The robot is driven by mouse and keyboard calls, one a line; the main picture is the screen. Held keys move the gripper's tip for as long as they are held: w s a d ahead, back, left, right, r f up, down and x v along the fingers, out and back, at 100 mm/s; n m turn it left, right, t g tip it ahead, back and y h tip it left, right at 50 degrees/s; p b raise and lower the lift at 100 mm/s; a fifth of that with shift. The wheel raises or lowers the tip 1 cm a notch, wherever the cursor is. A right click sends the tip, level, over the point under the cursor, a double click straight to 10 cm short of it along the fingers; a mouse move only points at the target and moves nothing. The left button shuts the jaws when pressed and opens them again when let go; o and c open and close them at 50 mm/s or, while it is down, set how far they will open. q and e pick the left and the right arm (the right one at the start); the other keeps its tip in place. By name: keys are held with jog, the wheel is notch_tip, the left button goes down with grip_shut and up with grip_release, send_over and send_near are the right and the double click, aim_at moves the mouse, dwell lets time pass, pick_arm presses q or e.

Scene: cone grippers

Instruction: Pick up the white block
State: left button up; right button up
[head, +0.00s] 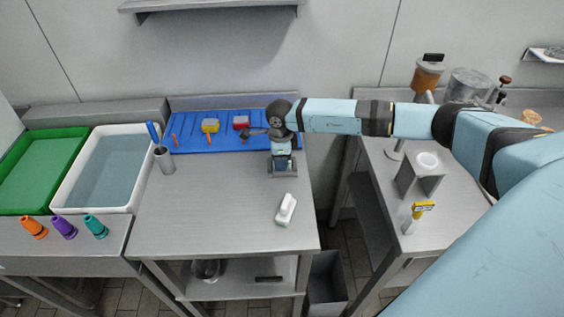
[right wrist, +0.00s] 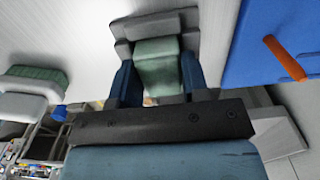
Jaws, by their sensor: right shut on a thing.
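A white block (head: 286,209) with a greenish lower side lies on the steel table (head: 215,205), toward its front right. It seems to be the pale block with a dark green face (right wrist: 30,85) at the left of the right wrist view. My right gripper (head: 283,172) points down behind the white block, apart from it. It is shut on a grey piece with a pale green middle (right wrist: 157,65), held between the two dark blue fingers. Whether this piece touches the table is hard to tell. My left gripper is not in view.
A blue mat (head: 185,140) at the back bears a yellow block (head: 210,125), a red block (head: 241,122) and orange pieces. A grey cup (head: 164,161) stands left of the bare table middle. A gap separates the right-hand counter (head: 385,205).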

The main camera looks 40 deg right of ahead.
jog(key=shift+r, duration=0.15)
notch_tip(320, 180, up, 20)
jog(key=b, duration=0.2)
dwell(0.3)
dwell(0.7)
